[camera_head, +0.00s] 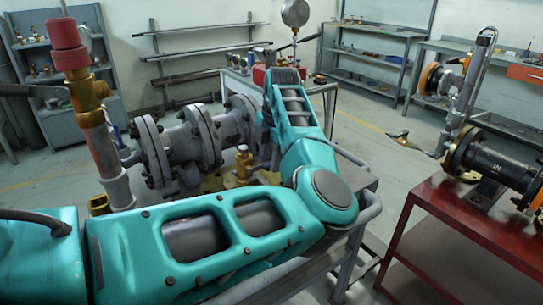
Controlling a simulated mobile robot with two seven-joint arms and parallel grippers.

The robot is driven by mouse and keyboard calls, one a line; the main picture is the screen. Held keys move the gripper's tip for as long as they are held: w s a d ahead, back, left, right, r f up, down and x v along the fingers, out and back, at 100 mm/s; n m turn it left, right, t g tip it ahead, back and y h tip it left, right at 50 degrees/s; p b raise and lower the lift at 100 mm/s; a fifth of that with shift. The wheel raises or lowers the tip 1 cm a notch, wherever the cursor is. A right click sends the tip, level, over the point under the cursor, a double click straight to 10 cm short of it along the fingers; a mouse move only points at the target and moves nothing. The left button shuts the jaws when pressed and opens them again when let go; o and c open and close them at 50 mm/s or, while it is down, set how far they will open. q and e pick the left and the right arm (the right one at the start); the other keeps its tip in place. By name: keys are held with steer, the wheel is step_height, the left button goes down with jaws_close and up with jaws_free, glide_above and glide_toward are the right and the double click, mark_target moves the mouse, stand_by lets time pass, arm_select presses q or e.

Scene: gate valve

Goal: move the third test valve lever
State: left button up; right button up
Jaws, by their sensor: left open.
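My left arm (190,240) crosses the foreground from the left, bends at its elbow and reaches away toward the back. My left gripper (285,76) is open at its far end, beside a red block; its fingertips are small and hard to make out. A group of small valves with levers (243,60) stands just left of it, at the far end of the pipe bench. I cannot tell which is the third test valve lever, nor whether the gripper touches one. My arm hides part of this area. My right gripper is not in view.
A grey flanged pipe (183,143) lies left of my forearm. A brass-and-red fitting (76,80) stands upright at the left. A round gauge (295,13) rises behind the gripper. A red table (455,225) with black pipework is at the right, with open floor between.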

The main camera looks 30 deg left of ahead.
arm_select(q)
steer(key=shift+c, duration=0.2)
jaws_close()
stand_by(0.4)
